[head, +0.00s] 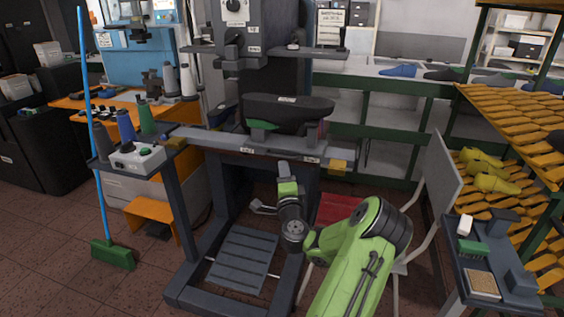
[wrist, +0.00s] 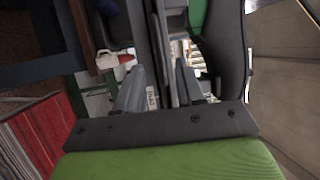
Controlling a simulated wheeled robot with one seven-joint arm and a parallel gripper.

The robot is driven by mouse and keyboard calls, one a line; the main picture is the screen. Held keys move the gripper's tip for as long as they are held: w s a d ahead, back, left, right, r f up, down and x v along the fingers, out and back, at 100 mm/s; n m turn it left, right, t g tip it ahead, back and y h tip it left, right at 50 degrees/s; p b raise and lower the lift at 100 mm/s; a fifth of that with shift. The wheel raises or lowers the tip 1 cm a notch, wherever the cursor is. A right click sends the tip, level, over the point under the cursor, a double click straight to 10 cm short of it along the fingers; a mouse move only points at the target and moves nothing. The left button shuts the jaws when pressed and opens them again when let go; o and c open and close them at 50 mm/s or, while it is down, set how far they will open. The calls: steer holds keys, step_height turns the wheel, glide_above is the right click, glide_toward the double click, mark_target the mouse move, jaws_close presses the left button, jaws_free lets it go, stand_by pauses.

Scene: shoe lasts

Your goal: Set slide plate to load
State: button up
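A long grey plate (head: 225,143) runs across the front of the dark press, with small labels on its front edge; I take it to be the slide plate. Above it sits a black elongated body (head: 290,108) with a green part (head: 262,125) under it. My gripper (head: 286,170) points up from below, close under the plate's front edge; its tips are hard to see there. In the wrist view my gripper's two grey fingers (wrist: 158,82) stand apart, with grey bars and a small label seen between them. I cannot tell whether they touch the plate.
Yellow blocks (head: 340,167) sit near the plate's ends. A control box (head: 137,157) and thread cones stand on a shelf at the left. A grey pedal (head: 243,258) is below. A small side table (head: 493,270) and a yellow rack (head: 510,130) stand right.

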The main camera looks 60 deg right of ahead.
mark_target(281, 157)
steer(key=p+x, duration=0.3)
steer(key=x, duration=0.1)
steer(key=shift+w+d+r, duration=0.2)
steer(key=shift+d, duration=0.15)
steer(key=shift+w+d+f, duration=0.1)
steer(key=shift+w+d, duration=0.05)
steer(key=shift+d, duration=0.15)
jaws_close()
